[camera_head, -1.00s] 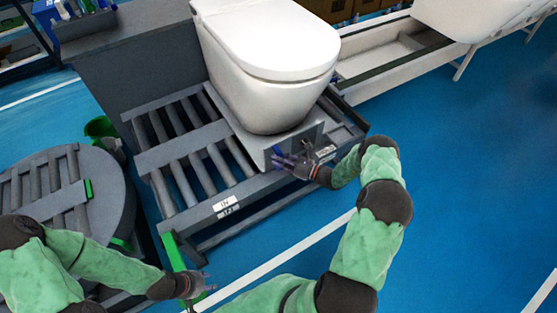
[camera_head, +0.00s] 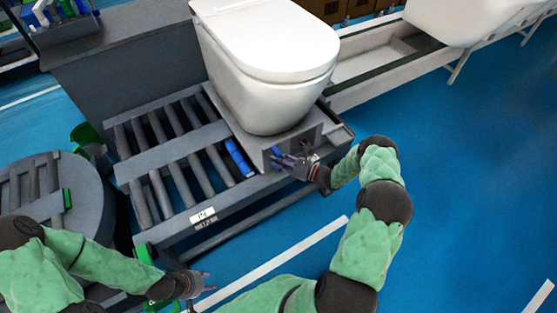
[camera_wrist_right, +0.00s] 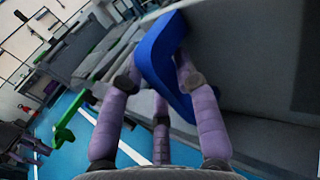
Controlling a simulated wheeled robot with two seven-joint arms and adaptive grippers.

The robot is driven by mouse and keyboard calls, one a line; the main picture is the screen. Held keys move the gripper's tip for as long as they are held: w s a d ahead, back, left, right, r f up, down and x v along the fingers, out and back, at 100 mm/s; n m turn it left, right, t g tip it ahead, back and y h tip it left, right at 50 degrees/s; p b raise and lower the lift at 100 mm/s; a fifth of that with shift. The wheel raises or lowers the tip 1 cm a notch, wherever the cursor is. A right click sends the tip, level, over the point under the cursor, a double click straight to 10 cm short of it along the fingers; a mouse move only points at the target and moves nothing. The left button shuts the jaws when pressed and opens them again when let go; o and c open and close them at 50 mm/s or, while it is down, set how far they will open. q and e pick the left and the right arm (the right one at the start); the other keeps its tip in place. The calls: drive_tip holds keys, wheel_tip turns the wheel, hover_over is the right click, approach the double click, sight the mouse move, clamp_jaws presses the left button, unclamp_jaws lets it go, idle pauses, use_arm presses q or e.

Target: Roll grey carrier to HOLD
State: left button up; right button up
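The grey carrier (camera_head: 309,136) sits on a roller bed (camera_head: 165,158) with a white toilet (camera_head: 262,92) upright on it. A blue handle (camera_wrist_right: 160,60) shows on its near side in the right wrist view. My right gripper (camera_head: 284,160) is at that near side. Its fingers (camera_wrist_right: 158,80) lie on both sides of the handle and appear closed on it; the exact contact is partly hidden. My left gripper (camera_head: 205,283) is empty, fingers apart, low in front of the bed. A label (camera_head: 203,215), hard to read, is on the bed's front rail.
One blue roller (camera_head: 238,158) lies beside the carrier. Another white line (camera_head: 375,62) runs at the back right. The blue floor (camera_head: 450,180) at right is clear.

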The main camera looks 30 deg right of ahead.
drive_tip(key=o, duration=0.4)
drive_tip(key=shift+w+d+r, duration=0.1)
drive_tip(key=shift+w+d, duration=0.05)
drive_tip(key=shift+d, duration=0.15)
drive_tip(key=shift+o, duration=0.2)
drive_tip(key=v, duration=1.2)
